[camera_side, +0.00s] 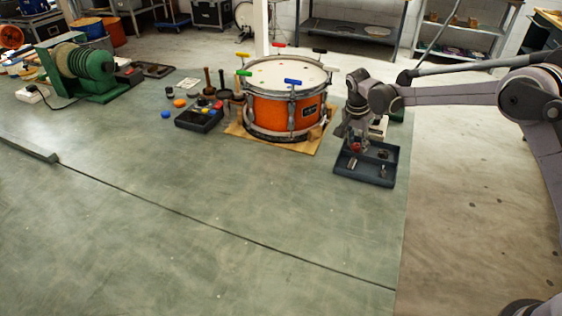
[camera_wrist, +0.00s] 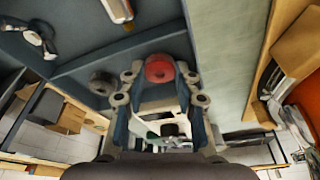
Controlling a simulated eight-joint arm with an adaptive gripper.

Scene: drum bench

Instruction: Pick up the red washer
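The red washer (camera_wrist: 159,69) shows in the wrist view between my gripper's two fingertips. My gripper (camera_wrist: 159,76) is open, with the fingers on either side of the washer and a small gap seeming to remain at each side. In the side view my gripper (camera_side: 355,143) points down over the rear left part of the dark divided tray (camera_side: 362,177). The red washer (camera_side: 357,147) shows there as a small red spot near the fingertips. I cannot tell its exact height above the tray floor.
A grey ring (camera_wrist: 102,83) lies left of my gripper in the wrist view. Other metal parts (camera_side: 382,170) lie in the tray's compartments. An orange drum (camera_side: 272,108) stands on a wooden board left of the tray. The bench front (camera_side: 200,220) is largely clear.

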